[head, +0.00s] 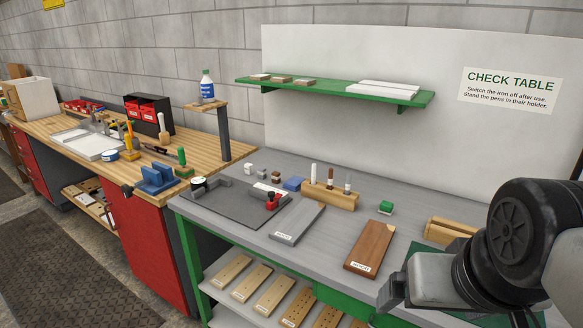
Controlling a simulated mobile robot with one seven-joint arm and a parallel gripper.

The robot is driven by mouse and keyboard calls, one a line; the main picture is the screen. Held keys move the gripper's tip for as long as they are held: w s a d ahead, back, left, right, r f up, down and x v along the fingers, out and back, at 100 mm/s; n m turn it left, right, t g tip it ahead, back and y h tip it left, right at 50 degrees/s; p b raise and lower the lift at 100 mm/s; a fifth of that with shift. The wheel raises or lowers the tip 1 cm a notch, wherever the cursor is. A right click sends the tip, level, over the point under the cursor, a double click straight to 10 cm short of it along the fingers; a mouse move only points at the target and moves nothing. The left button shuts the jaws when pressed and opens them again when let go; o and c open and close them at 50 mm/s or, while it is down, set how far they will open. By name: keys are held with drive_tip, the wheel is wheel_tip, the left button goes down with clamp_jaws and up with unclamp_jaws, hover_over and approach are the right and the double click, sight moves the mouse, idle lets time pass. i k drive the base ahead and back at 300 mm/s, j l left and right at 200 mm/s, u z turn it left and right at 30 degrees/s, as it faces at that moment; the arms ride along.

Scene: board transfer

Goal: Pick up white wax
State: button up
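A small white block (248,168), which looks like the white wax, sits at the back left of the grey check table (228,245). My gripper (391,290) is at the lower right, over the table's front edge and far from the white block. Its fingertips are seen edge-on, so their opening is unclear.
A dark mat (235,207) with a black and red tool lies in front of the blocks. A grey board (298,222) and brown board (370,247) lie flat. A blue block (293,183) and green block (386,207) stand behind. A green shelf (335,91) hangs above.

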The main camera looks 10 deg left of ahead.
sight(248, 166)
drive_tip(key=k+j+u, duration=0.1)
drive_tip(key=u, duration=0.25)
drive_tip(key=k+j+u, duration=0.2)
drive_tip(key=u, duration=0.15)
